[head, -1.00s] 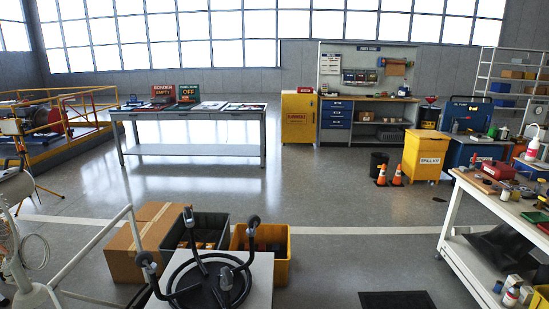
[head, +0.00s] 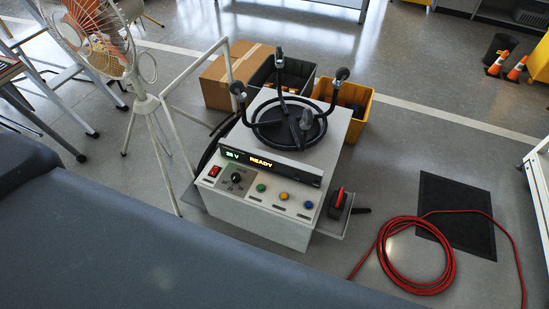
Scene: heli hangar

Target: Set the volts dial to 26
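The volts dial (head: 236,178) is a small black knob on the sloping front panel of a white cart unit (head: 265,222). A display (head: 262,163) above it shows green digits that look like "28 V", though they are small, and "READY" in amber. A red switch (head: 214,171) sits left of the dial. Green (head: 261,188), orange (head: 283,196) and blue (head: 308,205) buttons sit to its right. Neither of my grippers is in view.
A black ring with upright arms (head: 290,125) stands on the unit's top. A fan (head: 98,40) and white rail stand left. Behind are a cardboard box (head: 232,75) and a yellow bin (head: 356,105). A red hose (head: 415,258) lies coiled by a black mat (head: 456,215) at right.

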